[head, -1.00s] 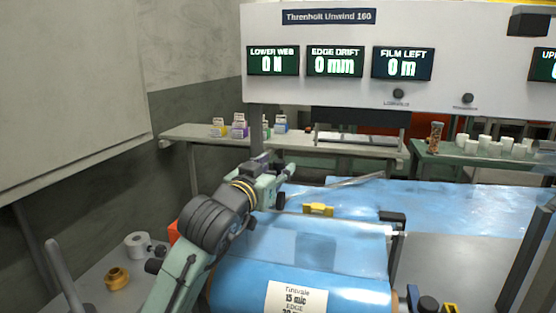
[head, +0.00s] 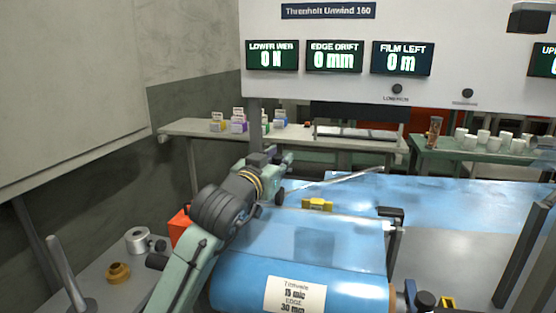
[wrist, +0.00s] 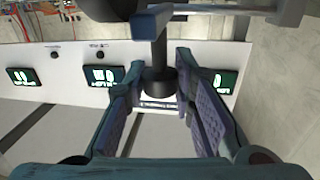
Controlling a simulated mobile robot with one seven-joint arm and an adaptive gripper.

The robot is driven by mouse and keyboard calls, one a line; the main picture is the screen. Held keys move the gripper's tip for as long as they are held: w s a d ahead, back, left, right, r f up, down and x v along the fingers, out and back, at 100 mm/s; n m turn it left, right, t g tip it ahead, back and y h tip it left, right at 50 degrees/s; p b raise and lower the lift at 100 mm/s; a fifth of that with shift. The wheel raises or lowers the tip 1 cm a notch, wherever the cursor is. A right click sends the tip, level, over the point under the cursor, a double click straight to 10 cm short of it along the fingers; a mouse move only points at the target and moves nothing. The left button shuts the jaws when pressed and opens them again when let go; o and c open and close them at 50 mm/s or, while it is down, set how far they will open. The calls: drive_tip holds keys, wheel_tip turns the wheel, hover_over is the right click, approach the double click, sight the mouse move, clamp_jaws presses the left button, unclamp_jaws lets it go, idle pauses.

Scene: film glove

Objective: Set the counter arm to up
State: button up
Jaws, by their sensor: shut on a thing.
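My gripper (wrist: 160,88) is closed around a dark round knob (wrist: 158,86) in the wrist view, with a finger pad on each side. The knob hangs from a short grey-blue bar (wrist: 150,22); I take this for the counter arm's handle, but its label does not show. In the head view my gripper (head: 284,172) is above the left end of the blue film roll (head: 250,270). A thin grey rod (head: 345,177) runs rightward from near it, rising slightly. My wrist hides the knob there, so the arm's setting cannot be told.
The panel displays (head: 334,56) read 0 N, 0 mm and 0 m. A yellow block (head: 317,204) sits behind the roll. An orange-red box (head: 180,229) stands close beside my arm.

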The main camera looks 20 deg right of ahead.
clamp_jaws()
idle(0.3)
